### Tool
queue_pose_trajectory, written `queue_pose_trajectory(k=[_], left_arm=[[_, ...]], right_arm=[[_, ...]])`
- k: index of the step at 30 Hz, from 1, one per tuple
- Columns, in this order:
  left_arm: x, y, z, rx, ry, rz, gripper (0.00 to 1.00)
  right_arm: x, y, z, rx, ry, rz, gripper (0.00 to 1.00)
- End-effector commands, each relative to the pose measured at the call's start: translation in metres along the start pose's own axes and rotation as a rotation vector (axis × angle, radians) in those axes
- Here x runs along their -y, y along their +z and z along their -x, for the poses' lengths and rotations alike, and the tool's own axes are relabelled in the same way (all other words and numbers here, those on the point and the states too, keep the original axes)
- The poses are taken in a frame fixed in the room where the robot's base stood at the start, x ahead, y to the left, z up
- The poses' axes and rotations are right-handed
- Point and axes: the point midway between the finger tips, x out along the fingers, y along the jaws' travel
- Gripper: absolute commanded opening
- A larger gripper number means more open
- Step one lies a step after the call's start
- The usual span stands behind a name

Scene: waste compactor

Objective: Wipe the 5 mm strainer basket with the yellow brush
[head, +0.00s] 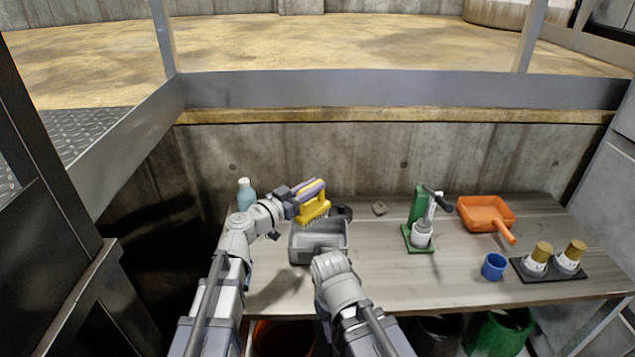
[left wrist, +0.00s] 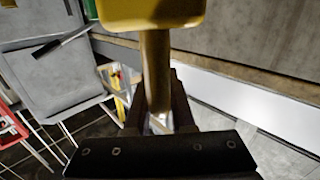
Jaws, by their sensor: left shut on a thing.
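My left gripper (head: 291,194) is shut on the yellow brush (head: 313,208) and holds it at the back edge of the grey basket. The brush's bristles point down. In the left wrist view the yellow brush head (left wrist: 150,12) is at the top, and its tan handle (left wrist: 155,70) runs down between the dark fingers (left wrist: 160,105). The grey rectangular strainer basket (head: 318,256) stands on the bench, open side up. I cannot tell whether the bristles touch it. My right arm reaches up before the basket's front right corner; its gripper does not show.
On the bench (head: 400,285) are a blue bottle (head: 246,196), a green stand (head: 419,232), an orange dustpan (head: 485,213), a blue cup (head: 493,267) and two gold-topped containers (head: 555,260) on a dark mat. A concrete wall rises behind. The middle front is clear.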

Motion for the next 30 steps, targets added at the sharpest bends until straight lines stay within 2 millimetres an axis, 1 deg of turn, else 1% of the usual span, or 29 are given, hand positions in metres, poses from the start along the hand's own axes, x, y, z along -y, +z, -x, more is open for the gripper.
queue_pose_trajectory(k=[5, 8, 18, 21, 30], left_arm=[[0.0, 0.003, 0.0, 0.0, 0.0, 0.0, 0.0], [0.001, 0.009, 0.0, 0.0, -0.001, 0.001, 0.0], [0.003, 0.043, 0.0, 0.0, -0.002, 0.001, 0.0], [0.004, 0.05, 0.0, 0.0, -0.003, 0.001, 0.0], [0.004, 0.05, 0.0, 0.0, -0.003, 0.001, 0.0]], right_arm=[[0.0, 0.0, -0.003, 0.0, 0.0, 0.0, 0.5], [0.001, -0.001, -0.009, 0.0, 0.0, 0.0, 0.5], [0.004, -0.003, -0.043, 0.0, 0.0, 0.001, 0.5], [0.005, -0.003, -0.05, 0.0, 0.0, 0.001, 0.5], [0.005, -0.003, -0.05, 0.0, 0.0, 0.001, 0.5]])
